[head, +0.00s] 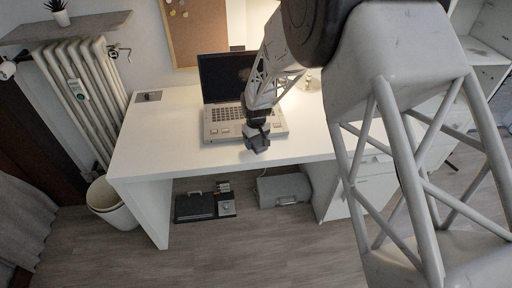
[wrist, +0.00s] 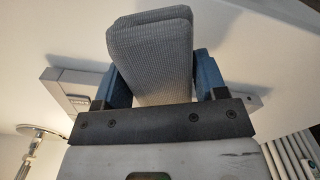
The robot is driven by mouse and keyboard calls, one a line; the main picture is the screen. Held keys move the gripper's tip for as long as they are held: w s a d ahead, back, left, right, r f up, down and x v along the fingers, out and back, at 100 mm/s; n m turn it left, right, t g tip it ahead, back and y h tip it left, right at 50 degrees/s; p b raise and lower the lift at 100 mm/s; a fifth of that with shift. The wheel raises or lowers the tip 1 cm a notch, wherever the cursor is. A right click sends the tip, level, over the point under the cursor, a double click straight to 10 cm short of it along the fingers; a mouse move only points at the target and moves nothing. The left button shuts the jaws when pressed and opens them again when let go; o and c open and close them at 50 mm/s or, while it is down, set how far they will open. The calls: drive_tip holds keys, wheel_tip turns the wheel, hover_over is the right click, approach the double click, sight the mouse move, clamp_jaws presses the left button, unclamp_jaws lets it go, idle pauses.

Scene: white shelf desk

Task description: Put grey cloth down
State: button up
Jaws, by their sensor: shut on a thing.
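The grey cloth (wrist: 150,50) is a folded, ribbed block that fills the space between the blue fingers in the wrist view. My gripper (head: 257,142) is shut on it. In the head view my gripper hangs over the front part of the white desk (head: 165,135), in front of the laptop. There the cloth is too small and dark to tell apart from the gripper. I cannot tell whether the cloth touches the desk top.
The open laptop (head: 222,125) stands right behind my gripper. A small dark item (head: 149,96) lies at the desk's back left corner. The desk's left part is clear. A radiator (head: 75,90) and a bin (head: 110,205) stand to the left. Boxes (head: 284,190) lie under the desk.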

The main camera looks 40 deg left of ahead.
drive_tip(key=shift+f, duration=0.1)
drive_tip(key=shift+f, duration=1.65)
drive_tip(key=shift+f, duration=0.15)
drive_tip(key=o, duration=1)
drive_tip(key=shift+c, duration=0.2)
drive_tip(key=shift+r, duration=6.15)
